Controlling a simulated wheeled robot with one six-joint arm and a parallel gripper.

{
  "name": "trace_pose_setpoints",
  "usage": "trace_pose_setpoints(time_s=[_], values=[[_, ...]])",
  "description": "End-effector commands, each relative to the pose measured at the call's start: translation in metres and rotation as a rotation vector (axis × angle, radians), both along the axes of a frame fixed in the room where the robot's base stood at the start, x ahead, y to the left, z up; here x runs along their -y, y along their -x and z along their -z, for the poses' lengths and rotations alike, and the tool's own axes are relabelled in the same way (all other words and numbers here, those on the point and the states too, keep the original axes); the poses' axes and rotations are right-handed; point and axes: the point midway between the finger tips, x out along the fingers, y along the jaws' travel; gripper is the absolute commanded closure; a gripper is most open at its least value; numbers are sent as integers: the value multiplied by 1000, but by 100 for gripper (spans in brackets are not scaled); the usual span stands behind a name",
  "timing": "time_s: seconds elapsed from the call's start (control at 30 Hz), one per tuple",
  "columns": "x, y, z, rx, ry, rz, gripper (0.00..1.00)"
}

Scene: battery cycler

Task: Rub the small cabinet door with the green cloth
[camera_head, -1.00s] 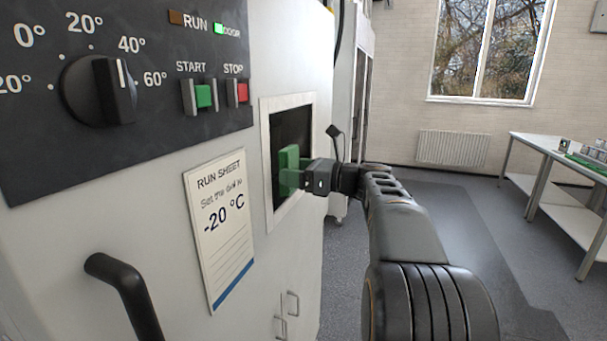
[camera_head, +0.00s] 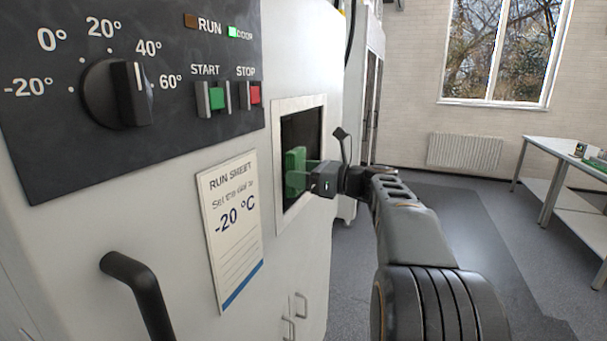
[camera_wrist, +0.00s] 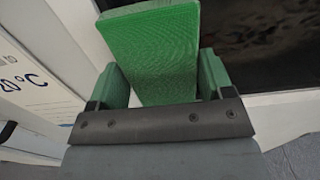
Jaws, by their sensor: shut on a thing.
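My gripper (camera_head: 308,177) is shut on the green cloth (camera_head: 294,172), which looks like a thick folded block. In the wrist view the cloth (camera_wrist: 152,48) sticks out between the two green fingers. The cloth is at the small cabinet door (camera_head: 299,130), a dark panel in a pale frame. In the wrist view the dark panel (camera_wrist: 265,45) lies behind and to the right of the cloth. I cannot tell whether the cloth touches the panel.
A control panel (camera_head: 45,150) with a dial (camera_head: 117,93) is at upper left. A run sheet (camera_head: 234,230) hangs left of the small door. A black handle (camera_head: 140,290) sticks out below. A white table (camera_head: 560,155) stands at right, with free floor before it.

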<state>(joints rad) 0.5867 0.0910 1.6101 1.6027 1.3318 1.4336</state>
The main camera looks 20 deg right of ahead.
Motion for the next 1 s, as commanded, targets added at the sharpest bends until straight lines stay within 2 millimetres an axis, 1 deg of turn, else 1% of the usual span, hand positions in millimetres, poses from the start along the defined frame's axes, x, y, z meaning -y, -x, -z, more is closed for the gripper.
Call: trace_pose_setpoints(time_s=[0.67,0.77,1.0], values=[[-8,-9,-1,1,-1,0,45],[-5,-12,-2,-1,-1,1,45],[11,-24,-4,-1,-1,2,45]])
